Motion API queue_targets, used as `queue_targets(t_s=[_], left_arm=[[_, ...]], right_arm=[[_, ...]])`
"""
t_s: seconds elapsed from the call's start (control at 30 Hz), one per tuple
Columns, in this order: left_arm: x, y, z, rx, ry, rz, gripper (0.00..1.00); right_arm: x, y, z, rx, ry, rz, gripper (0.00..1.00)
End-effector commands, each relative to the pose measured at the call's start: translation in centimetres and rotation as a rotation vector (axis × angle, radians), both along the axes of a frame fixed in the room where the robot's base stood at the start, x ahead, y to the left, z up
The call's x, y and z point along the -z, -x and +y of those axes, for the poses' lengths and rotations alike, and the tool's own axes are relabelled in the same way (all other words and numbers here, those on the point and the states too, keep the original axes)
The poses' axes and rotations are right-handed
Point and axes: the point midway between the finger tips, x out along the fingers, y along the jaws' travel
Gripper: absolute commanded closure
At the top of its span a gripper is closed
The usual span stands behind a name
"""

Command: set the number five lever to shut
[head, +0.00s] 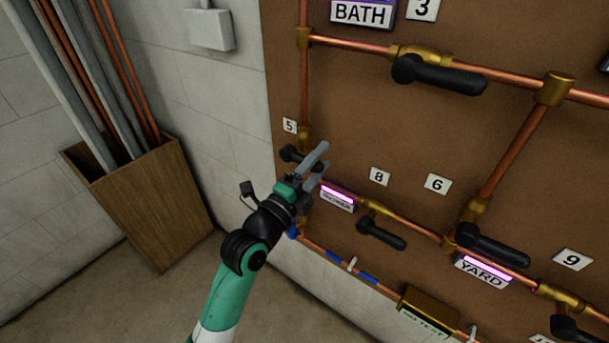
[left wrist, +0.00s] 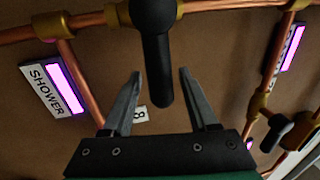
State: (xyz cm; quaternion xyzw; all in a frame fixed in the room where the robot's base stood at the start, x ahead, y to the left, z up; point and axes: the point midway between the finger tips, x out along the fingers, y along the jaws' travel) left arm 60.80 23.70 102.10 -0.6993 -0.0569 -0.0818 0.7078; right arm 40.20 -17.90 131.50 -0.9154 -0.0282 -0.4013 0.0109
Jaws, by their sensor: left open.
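The number five lever (head: 290,154) is a black handle beside the white "5" tag (head: 289,125), on the upright copper pipe at the board's left. In the left wrist view this lever (left wrist: 156,52) sticks out crosswise to its pipe. My left gripper (head: 318,165) is open at the lever and partly hides it in the head view. In the left wrist view the lever's free end lies between the two spread fingers (left wrist: 160,85), with a gap on each side. I see no contact. My right gripper is not in view.
The SHOWER sign (head: 338,197) glows pink just right of my gripper, also in the wrist view (left wrist: 54,87). The number eight lever (head: 381,234) is lower right, the number three lever (head: 438,76) above. A wooden bin (head: 150,205) of pipes stands left.

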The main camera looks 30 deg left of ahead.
Motion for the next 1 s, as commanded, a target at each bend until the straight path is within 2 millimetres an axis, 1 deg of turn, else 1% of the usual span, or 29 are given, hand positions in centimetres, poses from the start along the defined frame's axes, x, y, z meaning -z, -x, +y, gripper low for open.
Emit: queue_targets(t_s=[0.03, 0.2, 0.3, 0.4, 0.57, 1.0], left_arm=[[-0.1, 1.0, 0.1, -0.001, 0.0, 0.002, 0.41], [0.8, 5.1, 0.3, -0.002, -0.001, 0.004, 0.41], [1.2, 7.3, 0.3, -0.001, 0.0, 0.003, 0.41], [1.7, 8.8, 0.4, -0.002, 0.0, 0.003, 0.41], [1.9, 9.7, 0.4, -0.001, -0.001, 0.001, 0.41], [1.9, 9.7, 0.4, -0.001, -0.001, 0.001, 0.41]], right_arm=[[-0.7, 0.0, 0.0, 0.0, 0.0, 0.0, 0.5], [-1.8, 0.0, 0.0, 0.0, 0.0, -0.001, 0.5], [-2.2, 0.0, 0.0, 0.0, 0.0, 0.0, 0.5], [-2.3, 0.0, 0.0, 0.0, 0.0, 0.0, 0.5], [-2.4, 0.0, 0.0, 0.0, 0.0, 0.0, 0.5], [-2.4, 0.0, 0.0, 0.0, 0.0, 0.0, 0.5]])
